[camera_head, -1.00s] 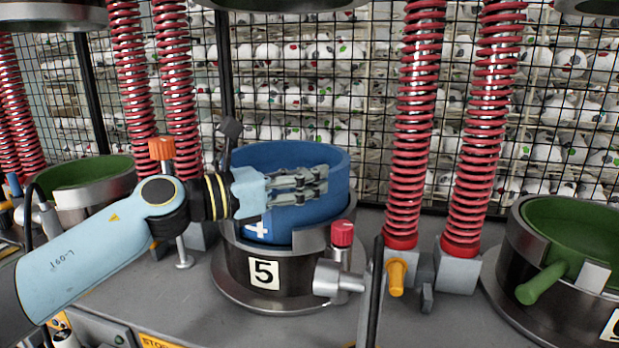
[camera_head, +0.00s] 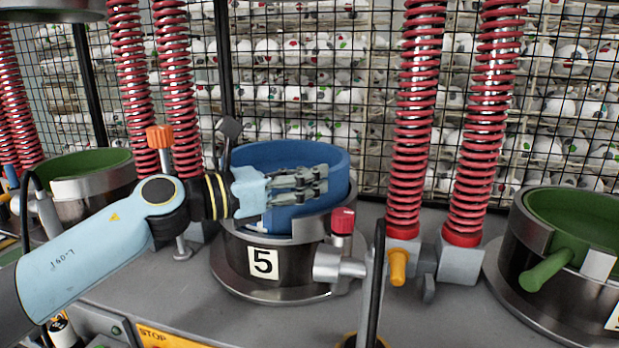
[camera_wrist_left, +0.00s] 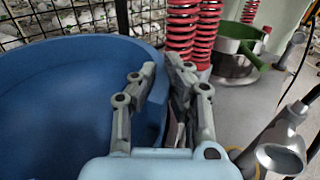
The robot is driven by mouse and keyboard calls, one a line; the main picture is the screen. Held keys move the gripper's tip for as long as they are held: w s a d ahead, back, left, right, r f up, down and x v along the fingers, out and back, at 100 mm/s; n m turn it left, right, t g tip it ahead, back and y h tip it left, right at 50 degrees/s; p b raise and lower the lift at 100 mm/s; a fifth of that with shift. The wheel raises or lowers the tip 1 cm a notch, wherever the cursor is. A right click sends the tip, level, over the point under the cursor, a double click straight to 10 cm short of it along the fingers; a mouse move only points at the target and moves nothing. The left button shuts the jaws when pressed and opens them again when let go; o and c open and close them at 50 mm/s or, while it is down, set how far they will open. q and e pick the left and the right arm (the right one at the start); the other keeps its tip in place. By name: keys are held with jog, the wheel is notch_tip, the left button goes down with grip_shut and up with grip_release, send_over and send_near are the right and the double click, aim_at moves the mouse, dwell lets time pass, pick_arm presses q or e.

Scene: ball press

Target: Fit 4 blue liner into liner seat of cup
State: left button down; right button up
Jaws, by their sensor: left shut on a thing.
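The blue liner (camera_head: 330,200), a wide round bowl with a partly hidden white mark, stands in the dark metal cup (camera_head: 228,258) labelled 5. Its upper part rises above the cup's rim and its lower part is hidden inside. My left gripper (camera_head: 318,186) is shut on the liner's near wall. In the left wrist view its fingers (camera_wrist_left: 163,85) close near the edge of the liner (camera_wrist_left: 50,100). The seat inside the cup is hidden. My right gripper is not in view.
A metal fitting with a red cap (camera_head: 342,222) sticks out at the cup's right front. Red springs (camera_head: 410,130) stand behind. Cups with green liners stand at the left (camera_head: 85,170) and right (camera_head: 575,215). A wire mesh closes the back.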

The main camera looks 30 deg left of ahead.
pick_arm(q)
jog(key=shift+f+b, duration=1.3)
jog(key=shift+f, duration=0.3)
jog(key=c, duration=1.3)
grip_release()
jog(key=shift+c, duration=0.2)
jog(key=shift+f, duration=0.1)
jog(key=shift+f, duration=0.15)
jog(key=shift+s+f, duration=0.1)
